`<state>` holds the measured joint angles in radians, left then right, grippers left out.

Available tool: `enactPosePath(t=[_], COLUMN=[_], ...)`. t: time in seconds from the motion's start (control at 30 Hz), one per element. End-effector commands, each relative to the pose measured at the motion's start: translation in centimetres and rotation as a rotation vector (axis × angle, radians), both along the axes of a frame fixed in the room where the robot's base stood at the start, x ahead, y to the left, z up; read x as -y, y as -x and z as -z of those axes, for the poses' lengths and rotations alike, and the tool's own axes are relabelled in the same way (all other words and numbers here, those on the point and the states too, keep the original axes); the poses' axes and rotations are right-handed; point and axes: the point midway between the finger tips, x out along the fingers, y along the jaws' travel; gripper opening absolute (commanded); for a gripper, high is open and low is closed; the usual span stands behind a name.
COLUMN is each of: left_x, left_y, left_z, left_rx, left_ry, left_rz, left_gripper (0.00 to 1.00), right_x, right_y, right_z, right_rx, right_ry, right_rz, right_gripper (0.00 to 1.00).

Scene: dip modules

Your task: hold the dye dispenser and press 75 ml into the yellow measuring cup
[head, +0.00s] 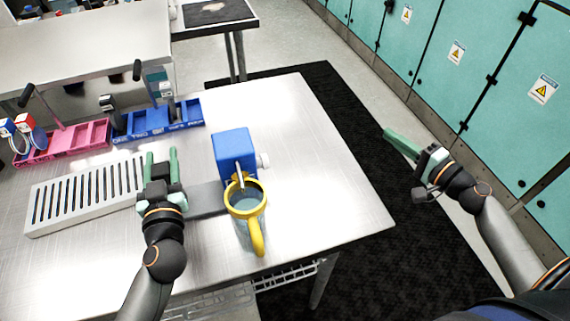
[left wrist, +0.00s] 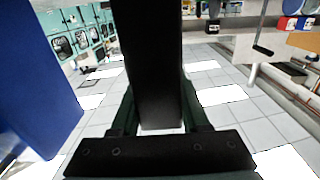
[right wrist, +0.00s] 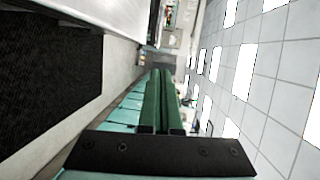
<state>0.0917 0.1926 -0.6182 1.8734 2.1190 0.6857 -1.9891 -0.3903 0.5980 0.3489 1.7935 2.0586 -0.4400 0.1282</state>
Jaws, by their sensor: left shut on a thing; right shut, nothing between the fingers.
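The dye dispenser (head: 234,150) is a blue box on the table with a white knob on its right side and a flat grey bar (head: 207,200) reaching left. A thin spout points at the yellow measuring cup (head: 236,207), which stands upright just in front, its handle toward me. The cup's inside looks pale bluish; I cannot read a level. My left gripper (head: 160,156) is shut on the dispenser's bar, which shows dark between the fingers in the left wrist view (left wrist: 160,75). The blue box fills that view's left edge. My right gripper (head: 387,133) is shut and empty, off the table's right side.
A slotted metal rack (head: 85,195) lies left of my left gripper. Behind it stand a pink tray (head: 62,142) and a blue tray (head: 158,121) with upright parts. The table (head: 325,190) is clear to the right. Teal lockers (head: 470,70) line the wall beyond a black mat.

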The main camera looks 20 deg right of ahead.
Motion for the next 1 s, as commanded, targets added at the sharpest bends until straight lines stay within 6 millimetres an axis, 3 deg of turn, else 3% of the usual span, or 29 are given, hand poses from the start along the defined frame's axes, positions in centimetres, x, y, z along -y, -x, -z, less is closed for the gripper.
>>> enactPosePath(t=[0.03, 0.1, 0.2, 0.33, 0.43, 0.6, 1.0], left_x=[0.0, 0.0, 0.0, 0.0, 0.0, 0.0, 0.0], left_y=[0.0, 0.0, 0.0, 0.0, 0.0, 0.0, 0.0], left_z=[0.1, 0.1, 0.0, 0.1, 0.1, 0.0, 0.1], left_rx=[-0.001, -0.001, -0.001, -0.001, -0.001, -0.001, -0.001], left_ry=[0.000, 0.000, 0.000, 0.000, 0.000, 0.001, 0.001], left_rz=[-0.001, -0.001, -0.001, -0.001, -0.001, -0.001, -0.001], left_gripper=[0.00, 0.00, 0.00, 0.00, 0.00, 0.00, 0.00], right_x=[-2.9, -6.2, -10.2, -13.6, -14.9, -15.5, -16.2], right_y=[1.1, 2.3, 4.0, 5.9, 6.7, 7.1, 6.1], right_z=[1.1, 1.2, 1.0, 0.6, 0.4, 0.3, 0.3], right_rx=[-0.011, -0.001, 0.017, 0.041, 0.053, 0.057, 0.057], right_ry=[-0.021, -0.038, -0.053, -0.065, -0.070, -0.070, -0.069], right_rz=[-0.075, -0.175, -0.298, -0.411, -0.458, -0.478, -0.477], right_gripper=[0.00, 0.00, 0.00, 0.00, 0.00, 0.00, 0.00])
